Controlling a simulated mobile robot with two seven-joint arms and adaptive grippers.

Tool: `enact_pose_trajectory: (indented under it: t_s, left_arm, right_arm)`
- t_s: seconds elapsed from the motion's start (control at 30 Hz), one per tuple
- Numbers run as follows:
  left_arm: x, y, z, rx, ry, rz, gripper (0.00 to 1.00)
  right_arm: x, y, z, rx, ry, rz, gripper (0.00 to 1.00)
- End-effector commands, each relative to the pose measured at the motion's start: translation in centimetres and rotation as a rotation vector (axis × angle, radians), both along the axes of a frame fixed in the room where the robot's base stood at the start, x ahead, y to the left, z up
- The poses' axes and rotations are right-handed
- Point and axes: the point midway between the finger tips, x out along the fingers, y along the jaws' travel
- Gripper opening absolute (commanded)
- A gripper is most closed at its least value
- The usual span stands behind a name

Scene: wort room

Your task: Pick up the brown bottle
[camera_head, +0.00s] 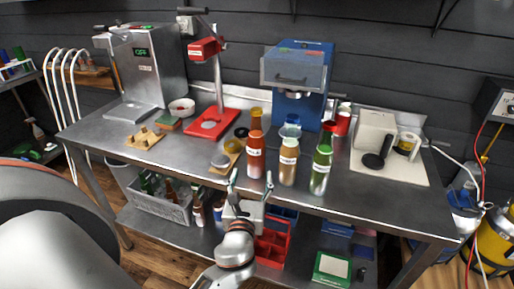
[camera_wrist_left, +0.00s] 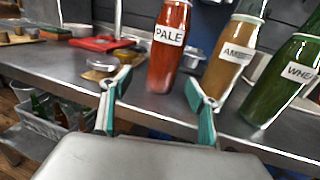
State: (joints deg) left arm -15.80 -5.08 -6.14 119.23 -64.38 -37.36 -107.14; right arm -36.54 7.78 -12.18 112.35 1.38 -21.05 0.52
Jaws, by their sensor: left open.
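Brown bottles (camera_head: 171,192) stand among green ones in a grey crate (camera_head: 160,208) on the lower shelf. A brown bottle with a pale label (camera_head: 198,207) is just right of the crate. In the left wrist view, the crate bottles (camera_wrist_left: 60,112) are at the lower left. My left gripper (camera_head: 251,182) is open and empty at the table's front edge, right of these bottles. In the left wrist view, the gripper (camera_wrist_left: 158,82) points toward the red PALE container (camera_wrist_left: 168,45), with a gap between. The brownish AMBER container (camera_wrist_left: 232,58) is right of it.
The green WHEAT container (camera_head: 321,172) stands right of AMBER on the metal table (camera_head: 375,200). A red press and a blue machine stand behind.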

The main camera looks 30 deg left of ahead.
Motion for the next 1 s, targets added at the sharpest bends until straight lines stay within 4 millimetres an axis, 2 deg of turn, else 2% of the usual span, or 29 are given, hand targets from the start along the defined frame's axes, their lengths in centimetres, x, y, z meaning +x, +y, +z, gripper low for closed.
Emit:
enact_pose_trajectory:
  t_s: [0.1,0.33,0.6,0.93,1.0]
  left_arm:
    - [0.9,0.4,0.0,-0.002,-0.001,-0.001,0.60]
    - [3.1,1.3,-0.1,-0.004,-0.001,0.000,0.60]
    - [6.5,2.6,-0.2,-0.004,0.000,-0.001,0.60]
    - [7.0,2.9,-0.3,-0.005,0.001,-0.002,0.60]
    - [7.0,2.9,-0.3,-0.006,0.000,-0.002,0.42]
  right_arm:
    - [0.1,0.0,0.5,0.001,-0.006,0.000,0.40]
    - [-0.7,0.0,0.2,-0.001,0.009,0.001,0.40]
    - [-0.8,-0.1,0.2,-0.004,0.015,0.003,0.40]
    - [-0.7,-0.1,0.2,-0.004,0.014,0.003,0.40]
    - [-0.7,-0.1,0.2,-0.004,0.013,0.003,0.40]
